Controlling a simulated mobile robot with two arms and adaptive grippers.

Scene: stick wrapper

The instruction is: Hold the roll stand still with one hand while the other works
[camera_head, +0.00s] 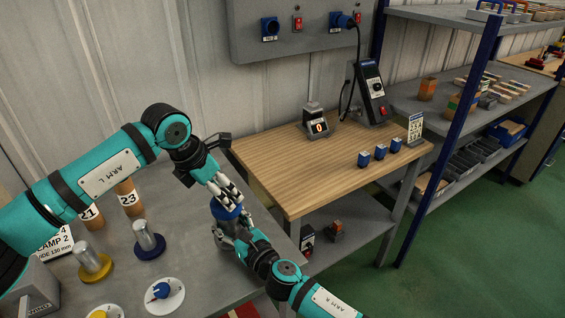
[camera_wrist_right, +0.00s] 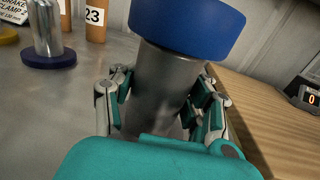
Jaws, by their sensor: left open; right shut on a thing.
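The roll stand shows as a grey post (camera_wrist_right: 162,85) with a wide blue top (camera_wrist_right: 190,22) in the right wrist view. In the head view its blue top (camera_head: 226,210) is near the right end of the grey table. My right gripper (camera_wrist_right: 165,105) is shut on the grey post, with fingers on both sides below the blue top. My left gripper (camera_head: 230,196) is open just above the blue top, fingers pointing down. I cannot tell whether it touches the top. The stand's foot is hidden.
On the grey table (camera_head: 190,240) stand metal posts on a blue base (camera_head: 150,252) and a yellow base (camera_head: 95,275), and brown cylinders (camera_head: 128,200) labelled 21 and 23. The wooden bench (camera_head: 290,160) at right holds a counter (camera_head: 317,127) and several blue blocks (camera_head: 380,153).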

